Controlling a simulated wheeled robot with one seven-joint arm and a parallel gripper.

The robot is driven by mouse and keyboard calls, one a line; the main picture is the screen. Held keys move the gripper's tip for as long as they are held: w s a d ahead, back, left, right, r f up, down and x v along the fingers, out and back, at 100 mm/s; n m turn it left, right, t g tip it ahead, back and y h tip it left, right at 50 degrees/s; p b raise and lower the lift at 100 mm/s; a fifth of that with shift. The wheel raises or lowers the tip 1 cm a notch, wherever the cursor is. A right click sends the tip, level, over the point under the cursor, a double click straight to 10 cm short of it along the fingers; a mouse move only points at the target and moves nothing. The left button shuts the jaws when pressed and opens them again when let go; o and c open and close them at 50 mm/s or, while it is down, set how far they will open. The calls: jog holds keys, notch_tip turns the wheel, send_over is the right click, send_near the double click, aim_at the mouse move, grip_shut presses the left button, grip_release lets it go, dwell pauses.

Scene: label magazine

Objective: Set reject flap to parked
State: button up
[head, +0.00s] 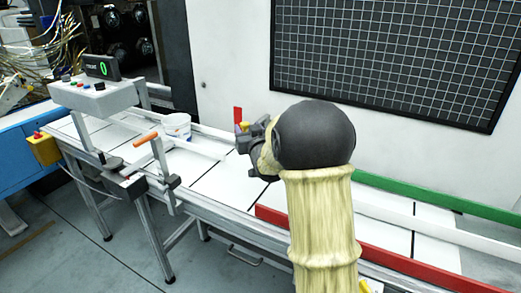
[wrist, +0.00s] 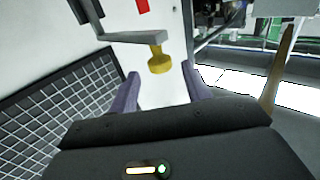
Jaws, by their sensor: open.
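A yellow knob (wrist: 159,63) hangs on a bent grey arm (wrist: 125,37) in the wrist view. A red plate (wrist: 142,5) shows above it at the top edge. In the head view the red plate (head: 238,115) stands upright at the conveyor's back side, and a little of the yellow knob (head: 245,125) shows beside my gripper (head: 243,140). My gripper is open and empty. In the wrist view its two purple fingers (wrist: 160,76) point at the knob, which appears between and just beyond the tips. I cannot tell whether they touch it.
A white conveyor with a red rail (head: 380,258) and a green rail (head: 440,198) runs below my arm. A white tub (head: 177,126) stands on it. An orange-handled lever (head: 146,137) and a control box (head: 95,95) are at left. A black grid panel (head: 395,60) hangs on the wall behind.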

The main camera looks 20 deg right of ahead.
jog(key=s, duration=1.3)
jog(key=shift+s+a+b, duration=0.2)
jog(key=shift+s+b, duration=0.15)
jog(key=shift+b, duration=0.1)
jog(key=shift+w, duration=0.1)
